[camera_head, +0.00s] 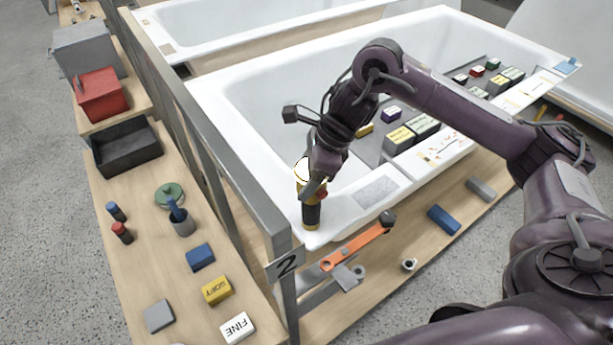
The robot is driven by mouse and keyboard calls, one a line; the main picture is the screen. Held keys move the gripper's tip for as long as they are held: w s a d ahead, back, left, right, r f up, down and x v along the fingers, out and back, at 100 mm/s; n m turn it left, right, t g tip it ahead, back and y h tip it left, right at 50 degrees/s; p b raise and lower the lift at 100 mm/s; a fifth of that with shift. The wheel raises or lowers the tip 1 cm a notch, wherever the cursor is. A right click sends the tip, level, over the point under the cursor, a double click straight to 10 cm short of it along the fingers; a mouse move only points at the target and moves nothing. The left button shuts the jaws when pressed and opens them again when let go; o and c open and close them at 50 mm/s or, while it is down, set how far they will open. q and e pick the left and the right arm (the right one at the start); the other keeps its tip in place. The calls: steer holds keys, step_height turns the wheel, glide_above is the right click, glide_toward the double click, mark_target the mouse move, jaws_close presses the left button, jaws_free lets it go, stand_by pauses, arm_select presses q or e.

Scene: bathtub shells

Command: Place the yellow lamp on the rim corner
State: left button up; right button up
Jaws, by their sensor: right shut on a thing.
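The yellow lamp (311,213) is a short upright cylinder with a yellow and black body and a bright white top. It is at the near left corner of the white bathtub's rim (345,208). My right gripper (314,188) comes down from above and is shut on the lamp's upper part. The lamp's base looks to be at or just above the rim; I cannot tell if it touches. The gripper and wrist hide part of the lamp. My left gripper is not in view.
Below are an orange-handled tool (357,246) and a blue block (443,219). The left bench holds a black tray (127,148), a red box (101,94) and several blocks.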

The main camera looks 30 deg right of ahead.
steer(key=shift+f, duration=0.15)
steer(key=o, duration=1.4)
steer(key=shift+r, duration=0.4)
steer(key=p+v, duration=0.3)
steer(key=v, duration=0.8)
steer(key=shift+d+r+p, duration=0.15)
steer(key=shift+r+p, duration=0.2)
steer(key=shift+p, duration=0.05)
steer(key=shift+s, duration=0.1)
